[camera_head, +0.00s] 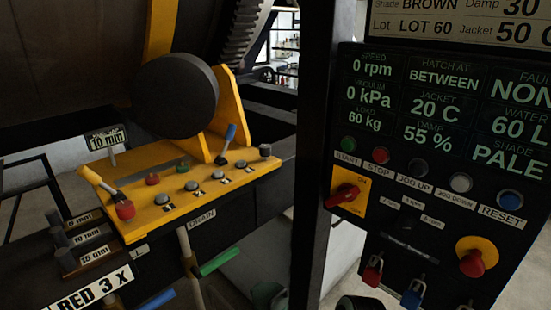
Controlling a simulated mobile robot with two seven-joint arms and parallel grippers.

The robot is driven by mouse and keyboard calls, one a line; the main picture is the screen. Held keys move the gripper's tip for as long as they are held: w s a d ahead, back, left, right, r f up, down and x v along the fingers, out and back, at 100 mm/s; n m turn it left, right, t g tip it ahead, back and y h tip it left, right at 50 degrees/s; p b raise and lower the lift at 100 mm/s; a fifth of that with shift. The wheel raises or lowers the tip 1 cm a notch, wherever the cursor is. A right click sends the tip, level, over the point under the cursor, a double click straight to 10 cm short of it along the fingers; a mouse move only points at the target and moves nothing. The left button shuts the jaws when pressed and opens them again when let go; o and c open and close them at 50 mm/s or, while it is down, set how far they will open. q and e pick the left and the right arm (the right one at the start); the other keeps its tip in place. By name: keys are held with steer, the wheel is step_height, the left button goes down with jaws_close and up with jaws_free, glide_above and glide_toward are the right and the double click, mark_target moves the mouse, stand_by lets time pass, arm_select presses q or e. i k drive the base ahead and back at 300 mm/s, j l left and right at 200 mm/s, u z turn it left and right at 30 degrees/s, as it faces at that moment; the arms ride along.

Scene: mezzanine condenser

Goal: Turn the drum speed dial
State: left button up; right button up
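The black control panel (343,120) stands at the right. A dark dial (408,220), with small white labels around it that look like speed marks, sits low on the panel between a red rotary switch and a red mushroom button. It is black on black, so its pointer direction cannot be told. The display (372,69) above reads speed 0 rpm. Neither of my grippers is in view.
A red switch (344,194) on a yellow plate, a row of push buttons (417,168), a red mushroom button (472,263) and padlocks (411,297) surround the dial. A dark post (318,130) stands left of the panel. A yellow lever console (150,215) is at the left.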

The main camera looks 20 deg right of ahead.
mark_target(405, 223)
steer(key=z, duration=0.45)
steer(key=l+z, duration=0.1)
steer(key=z, duration=0.75)
steer(key=l+z, duration=0.1)
steer(key=z, duration=0.35)
steer(key=i, duration=0.05)
